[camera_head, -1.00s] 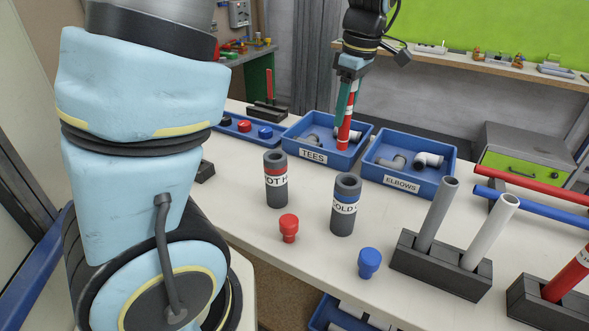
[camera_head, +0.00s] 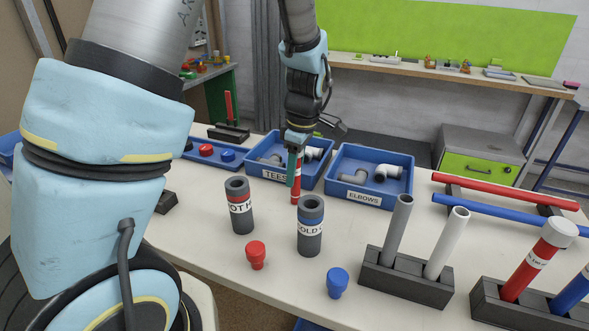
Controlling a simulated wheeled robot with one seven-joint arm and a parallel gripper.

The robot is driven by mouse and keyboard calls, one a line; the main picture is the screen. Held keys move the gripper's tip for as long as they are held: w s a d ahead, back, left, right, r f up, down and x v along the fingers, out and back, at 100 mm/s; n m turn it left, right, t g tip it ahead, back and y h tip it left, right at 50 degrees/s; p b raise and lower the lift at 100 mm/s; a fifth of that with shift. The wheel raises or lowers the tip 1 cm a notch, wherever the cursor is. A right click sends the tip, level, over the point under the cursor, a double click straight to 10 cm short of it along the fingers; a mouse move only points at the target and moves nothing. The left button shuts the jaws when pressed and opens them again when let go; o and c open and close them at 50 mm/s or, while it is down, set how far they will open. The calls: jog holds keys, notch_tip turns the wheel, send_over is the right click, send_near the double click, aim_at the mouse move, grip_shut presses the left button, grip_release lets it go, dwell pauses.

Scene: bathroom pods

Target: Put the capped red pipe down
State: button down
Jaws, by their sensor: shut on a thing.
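My gripper (camera_head: 296,153) points down in front of the TEES bin and is shut on a red pipe (camera_head: 296,194) with a white band. The pipe hangs upright below the teal finger. Its upper end is hidden by my gripper, so I cannot see a cap on it. Its lower end shows just in front of the bin's right part; I cannot tell whether it touches the table (camera_head: 185,215). Another red pipe (camera_head: 528,270) with a white cap (camera_head: 560,232) stands tilted in a dark holder (camera_head: 490,305) at the right.
The TEES bin (camera_head: 262,182) and ELBOWS bin (camera_head: 358,196) stand behind. HOT (camera_head: 239,205) and COLD (camera_head: 310,226) sleeves, a red plug (camera_head: 256,254) and a blue plug (camera_head: 337,281) stand nearer. A dark holder (camera_head: 405,280) carries two grey pipes. Some bare table lies between.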

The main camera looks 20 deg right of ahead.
jog(key=shift+f, duration=0.15)
jog(key=shift+c, duration=2)
grip_release()
jog(key=r, duration=0.4)
jog(key=r+b, duration=0.1)
jog(key=r, duration=0.3)
jog(key=s+d+r, duration=0.1)
jog(key=r, duration=0.3)
jog(key=shift+r+b, duration=0.15)
jog(key=shift+b, duration=0.2)
